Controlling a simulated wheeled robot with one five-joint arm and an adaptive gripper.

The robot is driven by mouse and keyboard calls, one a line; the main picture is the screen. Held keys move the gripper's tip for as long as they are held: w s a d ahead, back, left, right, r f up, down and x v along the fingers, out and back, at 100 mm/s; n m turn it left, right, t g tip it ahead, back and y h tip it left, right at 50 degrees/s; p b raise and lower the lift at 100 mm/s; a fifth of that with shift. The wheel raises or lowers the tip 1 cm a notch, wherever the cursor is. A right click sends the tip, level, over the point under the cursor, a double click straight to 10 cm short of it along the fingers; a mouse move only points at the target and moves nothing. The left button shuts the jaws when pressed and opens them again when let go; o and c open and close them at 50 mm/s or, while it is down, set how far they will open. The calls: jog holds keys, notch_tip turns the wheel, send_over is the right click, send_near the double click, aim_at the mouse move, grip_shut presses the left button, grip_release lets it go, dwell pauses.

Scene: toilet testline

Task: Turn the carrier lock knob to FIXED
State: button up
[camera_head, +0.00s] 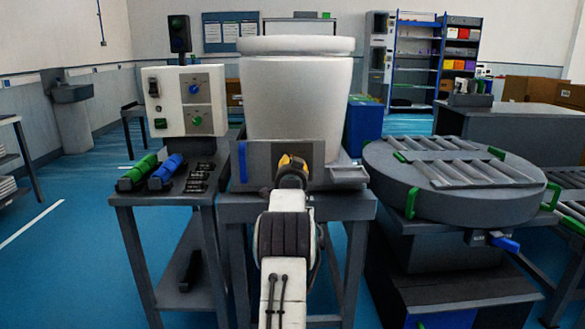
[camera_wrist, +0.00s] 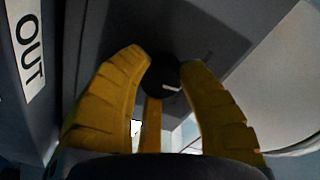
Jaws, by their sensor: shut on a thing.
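A dark round knob (camera_wrist: 160,78) with a short white pointer mark sits on a grey face in the wrist view. The mark points roughly to the right of the picture. In the head view my gripper (camera_head: 292,163) is at the front of the grey carrier (camera_head: 258,163) under a white ceramic bowl (camera_head: 298,95). It hides the knob there. No FIXED lettering is readable.
A control box (camera_head: 187,100) with knobs stands on the left bench, with green (camera_head: 138,172) and blue (camera_head: 167,170) handled tools before it. A round grey roller table (camera_head: 450,185) stands to the right. A white OUT label (camera_wrist: 27,48) shows at the wrist view's left.

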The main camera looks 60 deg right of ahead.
jog(key=m, duration=0.1)
jog(key=m+b, duration=0.1)
jog(key=m, duration=0.2)
jog(key=shift+w+a+f+b, duration=0.1)
jog(key=shift+w+f+b, duration=0.1)
jog(key=shift+f+b, duration=0.15)
jog(key=shift+r+m+y+b, duration=0.25)
jog(key=shift+m+b, duration=0.35)
jog(key=shift+m, duration=0.5)
jog(key=shift+w, duration=0.1)
jog(key=o, duration=0.9)
jog(key=shift+w+a, duration=0.1)
jog(key=o, duration=0.3)
jog(key=shift+r, duration=0.1)
jog(key=shift+s, duration=0.3)
